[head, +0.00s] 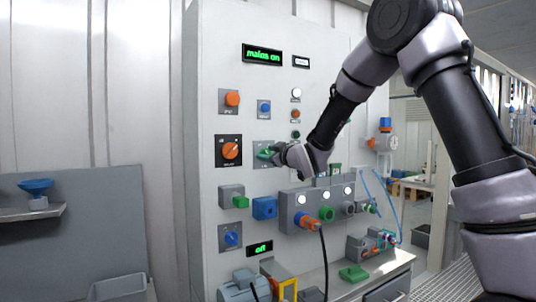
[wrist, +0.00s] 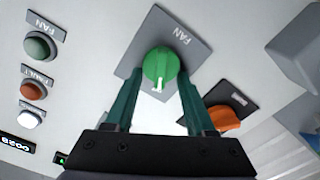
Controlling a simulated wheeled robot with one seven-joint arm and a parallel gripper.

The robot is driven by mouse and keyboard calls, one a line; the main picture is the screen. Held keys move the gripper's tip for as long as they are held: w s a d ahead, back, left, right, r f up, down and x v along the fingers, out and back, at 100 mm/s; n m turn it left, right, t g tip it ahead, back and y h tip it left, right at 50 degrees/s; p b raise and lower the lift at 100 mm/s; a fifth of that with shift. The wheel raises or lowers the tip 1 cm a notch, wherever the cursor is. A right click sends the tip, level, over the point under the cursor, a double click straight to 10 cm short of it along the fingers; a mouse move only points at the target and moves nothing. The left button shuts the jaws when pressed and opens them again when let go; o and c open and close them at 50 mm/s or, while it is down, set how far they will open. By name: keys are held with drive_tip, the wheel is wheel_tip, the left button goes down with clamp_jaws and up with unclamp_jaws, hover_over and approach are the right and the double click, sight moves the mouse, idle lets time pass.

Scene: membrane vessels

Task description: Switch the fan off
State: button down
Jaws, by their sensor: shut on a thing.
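The fan switch is a green rotary knob (wrist: 160,65) on a grey plate marked FAN (wrist: 185,38) in the wrist view. A white mark on the knob points toward the bottom of that picture. My gripper (wrist: 166,78) has its two teal fingers on either side of the knob and is shut on it. In the head view my gripper (head: 280,152) reaches the panel from the right, and the green knob (head: 263,154) shows just past its fingertips, partly covered. A dark green round lamp (wrist: 38,46) under another FAN label is in the wrist view.
An orange knob (head: 231,151) on a black plate is close left of the fan knob. A green part (head: 240,202), a blue part (head: 264,208) and a grey box with coloured connectors (head: 300,215) jut out below.

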idle(0.4)
drive_tip(key=shift+c, duration=1.3)
unclamp_jaws()
drive_tip(key=v, duration=1.1)
drive_tip(key=shift+w, duration=0.15)
